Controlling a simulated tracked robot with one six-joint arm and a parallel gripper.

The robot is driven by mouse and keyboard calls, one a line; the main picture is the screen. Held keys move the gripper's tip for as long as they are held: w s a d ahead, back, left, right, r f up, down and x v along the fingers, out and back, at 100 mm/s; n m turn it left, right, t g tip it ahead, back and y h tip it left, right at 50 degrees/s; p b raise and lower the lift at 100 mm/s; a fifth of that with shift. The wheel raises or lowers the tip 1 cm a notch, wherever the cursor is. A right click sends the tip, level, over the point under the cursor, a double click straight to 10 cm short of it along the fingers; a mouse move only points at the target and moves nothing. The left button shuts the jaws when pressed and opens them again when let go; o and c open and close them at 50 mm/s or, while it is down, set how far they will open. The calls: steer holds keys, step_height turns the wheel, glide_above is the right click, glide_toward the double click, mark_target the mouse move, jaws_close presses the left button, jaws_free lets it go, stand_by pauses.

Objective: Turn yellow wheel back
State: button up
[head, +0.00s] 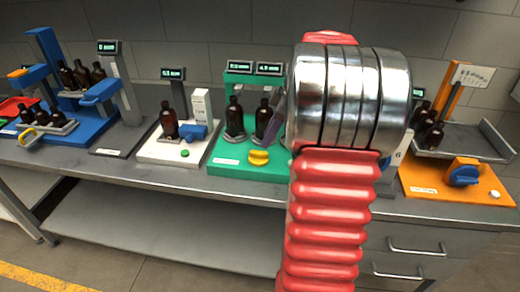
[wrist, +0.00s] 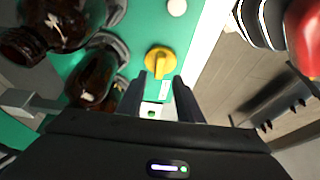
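The yellow wheel (head: 258,157) is a small knob on the front of the green station (head: 226,165), below two amber bottles. In the wrist view the yellow wheel (wrist: 160,62) lies just beyond my fingertips, roughly centred between them, with a raised grip bar across it. My gripper (wrist: 159,80) is open, with two dark fingers apart and nothing seen between them but the green surface and a white label. The fingers look apart from the wheel. In the head view my own arm hides most of the gripper.
Amber bottles (head: 235,117) stand on the green station; in the wrist view one bottle (wrist: 97,75) is close to the left finger. A white station (head: 160,150) is to the left and an orange station (head: 420,182) to the right. The bench's front edge (head: 140,177) is clear.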

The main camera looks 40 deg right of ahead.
mark_target(259, 152)
steer(key=x, duration=0.6)
steer(key=shift+w+a+f, duration=0.1)
steer(key=shift+f, duration=0.1)
steer(key=shift+c, duration=0.2)
